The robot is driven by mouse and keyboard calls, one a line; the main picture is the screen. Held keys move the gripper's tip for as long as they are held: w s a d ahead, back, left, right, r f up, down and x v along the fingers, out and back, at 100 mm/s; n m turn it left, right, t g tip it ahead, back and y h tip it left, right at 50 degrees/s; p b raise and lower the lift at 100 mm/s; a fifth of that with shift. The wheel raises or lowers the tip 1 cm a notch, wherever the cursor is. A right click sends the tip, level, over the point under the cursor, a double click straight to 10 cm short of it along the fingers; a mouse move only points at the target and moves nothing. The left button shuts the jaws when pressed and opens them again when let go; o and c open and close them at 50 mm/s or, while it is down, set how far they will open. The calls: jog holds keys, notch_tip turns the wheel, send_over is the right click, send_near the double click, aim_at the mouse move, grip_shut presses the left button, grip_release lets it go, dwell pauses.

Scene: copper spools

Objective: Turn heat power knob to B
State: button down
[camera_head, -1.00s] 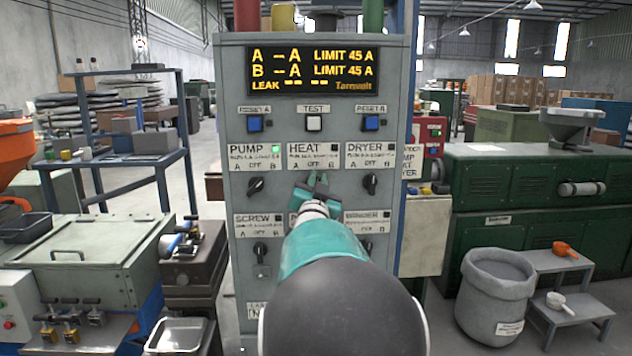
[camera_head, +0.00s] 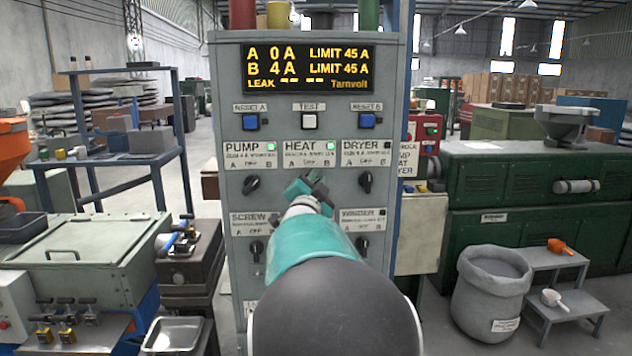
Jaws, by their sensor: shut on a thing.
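The HEAT label plate (camera_head: 306,148) is on the grey control cabinet, with A, OFF and B marks and a lit green lamp (camera_head: 332,146). My gripper (camera_head: 308,184) is right below this plate, shut on the heat power knob and turned at a slant. The knob is hidden behind the fingers, so I cannot read its pointer. The cabinet display (camera_head: 312,69) reads A 0A and B 4A, with a limit of 45 A on both lines.
The pump knob (camera_head: 251,185) is left of my gripper, under a lit green lamp (camera_head: 271,147). The dryer knob (camera_head: 366,182) is close on the right. My arm hides part of the lower row, between the screw knob (camera_head: 256,250) and the winder knob (camera_head: 362,246).

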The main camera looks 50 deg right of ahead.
jog(key=c, duration=1.4)
grip_release()
jog(key=shift+c, duration=0.2)
jog(key=v, duration=1.4)
jog(key=shift+d, duration=0.2)
